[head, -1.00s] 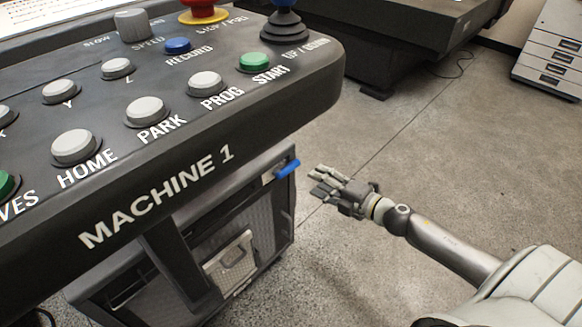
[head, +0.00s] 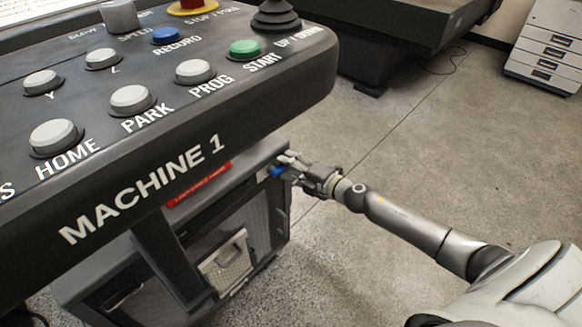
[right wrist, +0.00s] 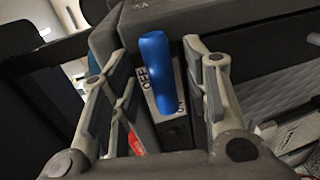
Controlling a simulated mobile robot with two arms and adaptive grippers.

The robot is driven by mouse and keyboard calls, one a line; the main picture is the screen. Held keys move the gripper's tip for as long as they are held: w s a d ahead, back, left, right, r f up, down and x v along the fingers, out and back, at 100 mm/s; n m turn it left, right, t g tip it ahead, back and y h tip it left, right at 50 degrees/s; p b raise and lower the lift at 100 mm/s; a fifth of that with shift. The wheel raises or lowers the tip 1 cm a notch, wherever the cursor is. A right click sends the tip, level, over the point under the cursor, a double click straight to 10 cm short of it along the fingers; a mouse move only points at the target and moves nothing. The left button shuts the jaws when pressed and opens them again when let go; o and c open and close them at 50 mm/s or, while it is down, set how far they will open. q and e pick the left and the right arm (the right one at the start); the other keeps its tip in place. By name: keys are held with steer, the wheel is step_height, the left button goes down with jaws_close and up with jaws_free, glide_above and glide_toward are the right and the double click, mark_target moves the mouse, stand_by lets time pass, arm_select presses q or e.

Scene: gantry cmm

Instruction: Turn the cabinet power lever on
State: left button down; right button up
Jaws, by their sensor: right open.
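The cabinet (head: 255,215) stands below the control panel. Its blue power lever (head: 277,172) is on the upper right part of the cabinet, partly hidden by my right gripper (head: 284,167) in the head view. In the right wrist view the blue lever (right wrist: 156,75) stands out from a light plate (right wrist: 182,95) with OFF and ON lettering. My right gripper (right wrist: 158,95) is open, with its fingers on either side of the lever. I cannot tell whether a finger touches it. My left gripper is not in view.
The MACHINE 1 control panel (head: 215,115) with several buttons overhangs the cabinet. A red label (head: 199,184) is on the cabinet under the panel edge. A dark machine base (head: 400,40) and a drawer unit (head: 546,50) stand behind. The floor to the right is clear.

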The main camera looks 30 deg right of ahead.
jaws_close()
